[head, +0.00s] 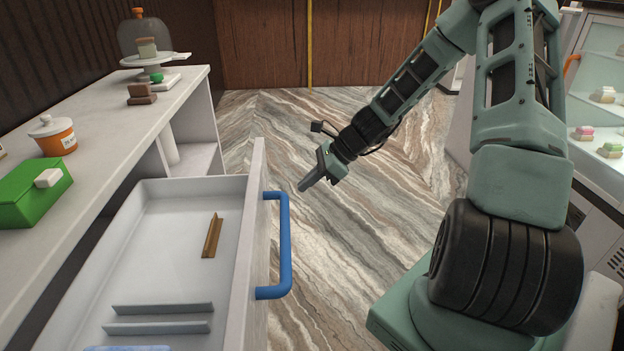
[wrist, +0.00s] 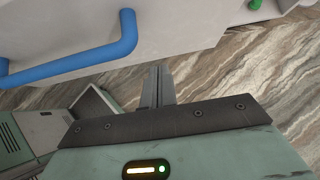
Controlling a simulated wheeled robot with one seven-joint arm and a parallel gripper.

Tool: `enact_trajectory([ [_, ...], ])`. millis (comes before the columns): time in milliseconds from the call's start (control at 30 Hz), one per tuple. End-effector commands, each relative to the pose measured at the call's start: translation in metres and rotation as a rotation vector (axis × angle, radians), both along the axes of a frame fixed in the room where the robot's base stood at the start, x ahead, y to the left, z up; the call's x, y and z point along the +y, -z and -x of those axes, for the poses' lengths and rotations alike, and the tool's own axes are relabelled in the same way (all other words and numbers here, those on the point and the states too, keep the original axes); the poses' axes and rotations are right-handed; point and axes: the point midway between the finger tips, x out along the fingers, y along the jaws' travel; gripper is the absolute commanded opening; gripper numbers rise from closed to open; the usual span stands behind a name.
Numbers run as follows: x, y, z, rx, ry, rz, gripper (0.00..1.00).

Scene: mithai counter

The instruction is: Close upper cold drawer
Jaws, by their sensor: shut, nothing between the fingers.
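The open drawer (head: 172,255) is pulled out from under the counter at the left in the head view, its inside showing. Its front carries a blue bar handle (head: 286,245), which also shows in the wrist view (wrist: 75,60) at the upper left. My gripper (head: 306,184) is shut and empty. It is in the air just beyond the far end of the handle, to the right of the drawer front. In the wrist view its closed fingers (wrist: 157,86) point toward the pale drawer front and are apart from the handle.
The white counter (head: 100,130) holds a green box (head: 32,195), an orange jar (head: 53,137) and a cake stand with a glass dome. A brown divider (head: 212,236) and grey strips lie in the drawer. A glass display case (head: 597,90) stands right. Marble floor between is clear.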

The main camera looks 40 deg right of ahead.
Motion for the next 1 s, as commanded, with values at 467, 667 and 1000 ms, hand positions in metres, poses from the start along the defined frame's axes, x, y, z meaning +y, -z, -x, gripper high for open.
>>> enact_trajectory([
  [467, 0.055, 0.038, -0.040, -0.001, -0.003, 0.002, 0.00],
  [667, 0.062, 0.037, -0.045, -0.001, -0.001, 0.002, 0.00],
  [1000, 0.063, 0.037, -0.045, -0.001, -0.001, 0.002, 0.00],
])
